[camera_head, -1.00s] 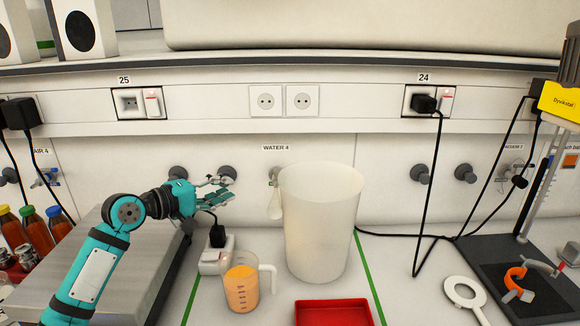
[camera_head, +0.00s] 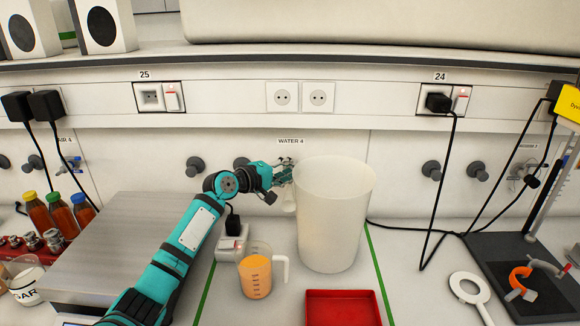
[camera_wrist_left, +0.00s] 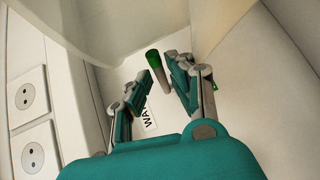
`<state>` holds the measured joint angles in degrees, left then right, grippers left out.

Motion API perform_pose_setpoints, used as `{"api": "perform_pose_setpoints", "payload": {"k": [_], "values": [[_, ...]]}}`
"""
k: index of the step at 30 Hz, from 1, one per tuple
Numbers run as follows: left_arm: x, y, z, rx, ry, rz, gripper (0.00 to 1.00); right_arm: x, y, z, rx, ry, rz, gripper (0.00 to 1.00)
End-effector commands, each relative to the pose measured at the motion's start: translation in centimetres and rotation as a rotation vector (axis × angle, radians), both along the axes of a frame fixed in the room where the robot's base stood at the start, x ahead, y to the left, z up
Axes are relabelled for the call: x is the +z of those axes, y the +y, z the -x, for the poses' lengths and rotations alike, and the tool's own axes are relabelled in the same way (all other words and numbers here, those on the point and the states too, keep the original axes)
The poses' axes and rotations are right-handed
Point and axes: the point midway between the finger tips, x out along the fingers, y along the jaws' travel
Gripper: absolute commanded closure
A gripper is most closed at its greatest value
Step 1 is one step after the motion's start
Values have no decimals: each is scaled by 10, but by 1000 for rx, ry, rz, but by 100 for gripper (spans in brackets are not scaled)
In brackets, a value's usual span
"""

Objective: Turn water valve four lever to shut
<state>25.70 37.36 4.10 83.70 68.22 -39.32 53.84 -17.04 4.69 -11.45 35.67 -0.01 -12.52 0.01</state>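The water valve four sits on the wall under the "WATER 4" label (camera_head: 291,141), mostly hidden behind my left gripper (camera_head: 285,172) in the head view. Its lever (camera_wrist_left: 154,60) shows in the left wrist view as a thin bar with a dark green end. My left gripper (camera_wrist_left: 163,72) is open, with a finger on each side of the lever. I cannot tell whether either finger touches it. A pale spout (camera_head: 289,199) hangs below the valve. My right gripper is in neither view.
A tall white container (camera_head: 333,225) stands just right of the gripper. A measuring jug (camera_head: 256,275) with orange liquid, a red tray (camera_head: 342,308) and a plugged power block (camera_head: 231,244) are on the bench. Grey wall knobs (camera_head: 195,166) are to the left.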

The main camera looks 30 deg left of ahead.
Motion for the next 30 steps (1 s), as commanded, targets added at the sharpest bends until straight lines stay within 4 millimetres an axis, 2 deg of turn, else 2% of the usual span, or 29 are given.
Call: {"api": "perform_pose_setpoints", "payload": {"k": [11, 16, 27, 30], "values": [[-1, -2, -6, 0, 0, 0, 79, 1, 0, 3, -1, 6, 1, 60], [-1, -1, -6, 0, 0, 0, 100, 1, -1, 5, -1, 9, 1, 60], [-1, -1, -6, 0, 0, 0, 100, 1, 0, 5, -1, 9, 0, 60], [0, -8, -10, 1, 2, 4, 100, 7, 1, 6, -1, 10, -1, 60]]}}
